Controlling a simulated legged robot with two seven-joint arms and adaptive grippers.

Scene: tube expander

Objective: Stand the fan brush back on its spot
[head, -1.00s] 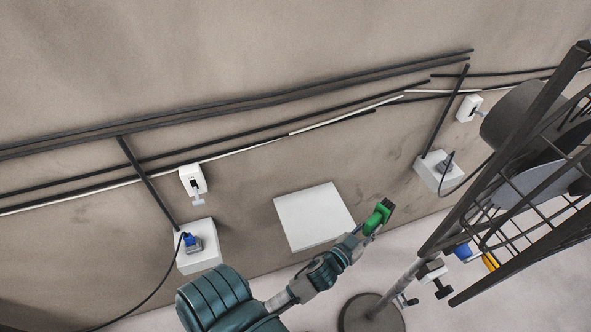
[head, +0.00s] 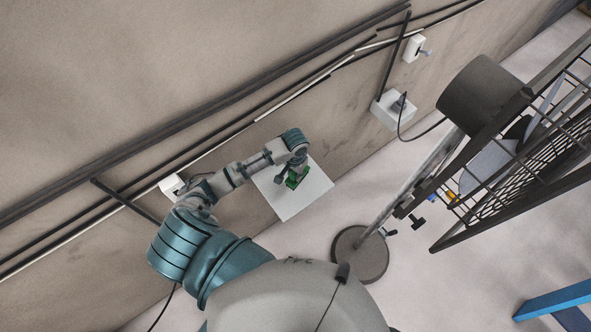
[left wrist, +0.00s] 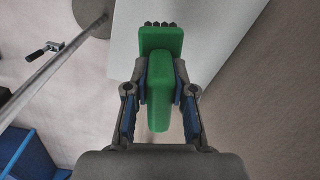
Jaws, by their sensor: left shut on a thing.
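The brush (head: 294,180) is green and small in the head view, in front of the white panel or shelf top (head: 288,207) by the wall. In the left wrist view the green brush (left wrist: 159,90) shows a wide head with dark bristles at its far end. My left gripper (head: 297,170) is shut on its green handle, with a finger on each side in the left wrist view (left wrist: 160,85). The white surface (left wrist: 215,35) is beyond the bristles there. Whether the brush touches it cannot be told. My right gripper is not in view.
A large caged fan (head: 500,150) on a pole with a round dark base (head: 360,254) stands to the right. A white wall box with a plug (head: 392,110) has a cable running to the fan. A blue frame (head: 555,300) is at lower right. Dark conduits run along the wall.

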